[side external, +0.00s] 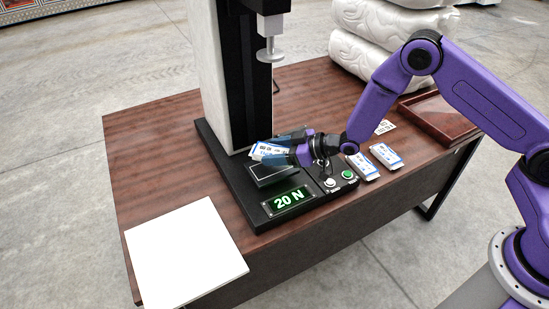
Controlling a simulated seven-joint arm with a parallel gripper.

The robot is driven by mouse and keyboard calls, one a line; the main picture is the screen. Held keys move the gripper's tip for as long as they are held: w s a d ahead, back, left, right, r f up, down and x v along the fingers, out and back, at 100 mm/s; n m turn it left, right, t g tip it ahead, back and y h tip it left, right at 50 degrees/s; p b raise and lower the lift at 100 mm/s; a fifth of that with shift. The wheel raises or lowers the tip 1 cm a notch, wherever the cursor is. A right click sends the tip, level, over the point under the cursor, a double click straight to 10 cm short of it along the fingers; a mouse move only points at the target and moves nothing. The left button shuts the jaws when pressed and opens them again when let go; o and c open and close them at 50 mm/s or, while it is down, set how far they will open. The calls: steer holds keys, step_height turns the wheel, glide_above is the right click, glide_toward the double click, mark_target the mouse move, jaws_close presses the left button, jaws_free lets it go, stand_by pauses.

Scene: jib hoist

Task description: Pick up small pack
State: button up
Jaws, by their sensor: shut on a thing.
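A small white and blue pack (264,151) is held between the fingers of my gripper (282,147). The gripper is shut on it, just above the black base of the press-like machine. Part of the pack is hidden by the fingers. Two similar small packs, one nearer the machine (363,167) and one to its right (386,156), lie on the brown table right of the machine. Another white printed item (384,127) lies behind my wrist, partly hidden.
The machine's base (240,190) carries a display reading 20 N (287,200) and buttons (347,174). Its round metal plunger (270,54) hangs above my gripper. A white board (185,255) lies front left, a brown tray (440,118) right. White padded stacks (385,40) stand behind.

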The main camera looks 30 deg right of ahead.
steer(key=s+r, duration=0.1)
steer(key=s+d+r, duration=0.1)
steer(key=r, duration=0.1)
steer(key=s+r, duration=0.2)
steer(key=shift+d, duration=0.25)
steer(key=s+d+r, duration=0.4)
steer(key=s, duration=0.5)
steer(key=w+d+f+m+t+h, duration=0.2)
steer(key=w+d+f+m+h, duration=0.15)
steer(key=w+d, duration=0.65)
steer(key=m+t+h, duration=0.2)
steer(key=m+h, duration=0.4)
glide_above(408, 152)
step_height(408, 152, down, 10)
steer(key=shift+n, duration=0.25)
steer(key=shift+w+f, duration=0.1)
steer(key=shift+f, duration=3.7)
steer(key=shift+f, duration=0.1)
